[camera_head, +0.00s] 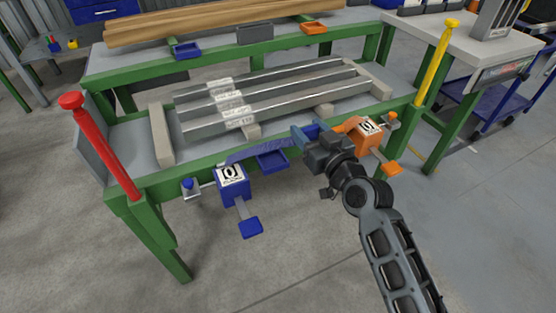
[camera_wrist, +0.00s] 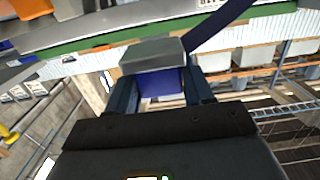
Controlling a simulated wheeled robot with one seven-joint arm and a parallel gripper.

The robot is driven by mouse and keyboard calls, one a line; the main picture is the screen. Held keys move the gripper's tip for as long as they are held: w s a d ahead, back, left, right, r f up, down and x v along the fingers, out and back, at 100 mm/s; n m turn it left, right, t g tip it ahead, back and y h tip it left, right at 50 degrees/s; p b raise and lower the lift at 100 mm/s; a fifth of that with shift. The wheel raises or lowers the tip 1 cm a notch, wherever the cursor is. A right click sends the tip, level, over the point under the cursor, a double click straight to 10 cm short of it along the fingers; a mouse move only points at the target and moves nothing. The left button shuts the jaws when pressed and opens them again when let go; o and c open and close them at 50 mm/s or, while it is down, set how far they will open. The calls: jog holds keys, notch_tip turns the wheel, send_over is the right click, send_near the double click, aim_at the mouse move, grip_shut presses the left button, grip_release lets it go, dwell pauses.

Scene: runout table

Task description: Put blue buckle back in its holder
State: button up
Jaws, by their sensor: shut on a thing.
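My gripper (camera_head: 306,137) is at the front edge of the green-framed table, right of its middle. In the wrist view its fingers (camera_wrist: 160,92) are shut on the blue buckle (camera_wrist: 161,82), which has a grey block-like end. A blue strap (camera_head: 262,150) runs from the held buckle left to a blue box (camera_head: 231,176) with a black-and-white marker. The strap also shows in the wrist view (camera_wrist: 217,25). In the head view the buckle is mostly hidden by the gripper. A small blue tray (camera_head: 272,160), possibly the holder, is on the table's front edge, left of and below the gripper.
Grey metal bars (camera_head: 270,92) lie strapped on the table (camera_head: 130,134). An orange box (camera_head: 364,131) is right of my gripper. A red post (camera_head: 98,145) stands at the left corner, a yellow post (camera_head: 437,62) at the right. The floor in front is clear.

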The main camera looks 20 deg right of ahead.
jog(key=p, duration=0.3)
send_over(272, 162)
notch_tip(272, 162, down, 5)
jog(key=shift+f, duration=0.1)
notch_tip(272, 162, down, 4)
jog(key=b, duration=0.4)
jog(key=shift+f, duration=0.15)
jog(key=shift+f, duration=0.15)
jog(key=o, duration=1.1)
jog(key=shift+o, duration=0.2)
jog(key=shift+r, duration=0.25)
jog(key=s+p, duration=0.1)
jog(key=s, duration=1.1)
jog(key=shift+r, duration=0.25)
